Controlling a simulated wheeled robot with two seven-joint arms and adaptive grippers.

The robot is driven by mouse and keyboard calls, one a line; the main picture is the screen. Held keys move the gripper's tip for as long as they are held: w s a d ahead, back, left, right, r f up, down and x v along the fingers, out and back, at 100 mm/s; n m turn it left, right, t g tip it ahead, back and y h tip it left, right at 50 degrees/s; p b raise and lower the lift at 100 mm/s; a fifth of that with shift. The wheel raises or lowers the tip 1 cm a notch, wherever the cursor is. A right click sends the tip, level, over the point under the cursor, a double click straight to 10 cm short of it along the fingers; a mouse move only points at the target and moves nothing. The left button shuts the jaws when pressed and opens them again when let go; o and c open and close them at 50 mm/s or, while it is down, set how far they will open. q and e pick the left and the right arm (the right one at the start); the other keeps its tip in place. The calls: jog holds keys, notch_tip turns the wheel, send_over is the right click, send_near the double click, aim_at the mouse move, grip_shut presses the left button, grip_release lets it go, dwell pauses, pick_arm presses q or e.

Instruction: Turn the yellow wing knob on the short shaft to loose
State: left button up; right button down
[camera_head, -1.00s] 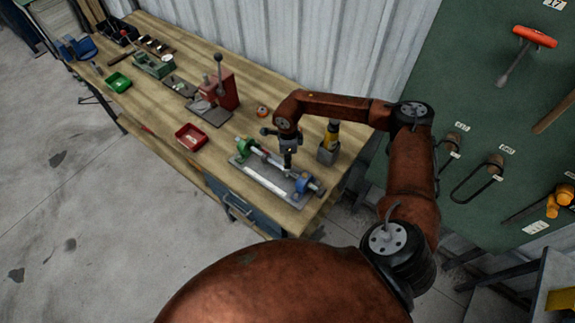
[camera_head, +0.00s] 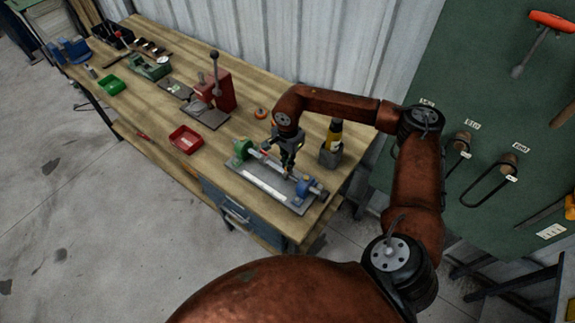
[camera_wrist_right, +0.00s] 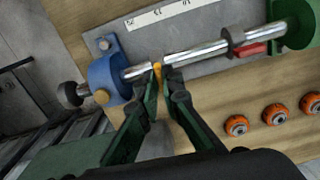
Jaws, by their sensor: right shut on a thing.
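The yellow wing knob (camera_wrist_right: 157,71) shows as a small yellow piece on the steel shaft (camera_wrist_right: 195,53) in the right wrist view. My right gripper (camera_wrist_right: 160,78) is shut on it, and the fingertips hide most of it. The shaft runs between a blue block (camera_wrist_right: 106,76) and a green block (camera_wrist_right: 294,22). In the head view my right gripper (camera_head: 288,174) is low over the fixture, between the green block (camera_head: 242,148) and the blue block (camera_head: 305,187). The knob cannot be made out there. My left gripper is not in view.
A dark collar with a red piece (camera_wrist_right: 250,49) sits on the shaft. Orange wheels (camera_wrist_right: 275,115) lie beside the fixture. A red tray (camera_head: 185,139) and a red press (camera_head: 218,92) are to the left.

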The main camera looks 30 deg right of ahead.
jog(key=shift+n, duration=0.4)
jog(key=shift+w, duration=0.1)
jog(key=c, duration=2.1)
grip_release()
notch_tip(320, 180, up, 12)
jog(key=shift+d, duration=0.1)
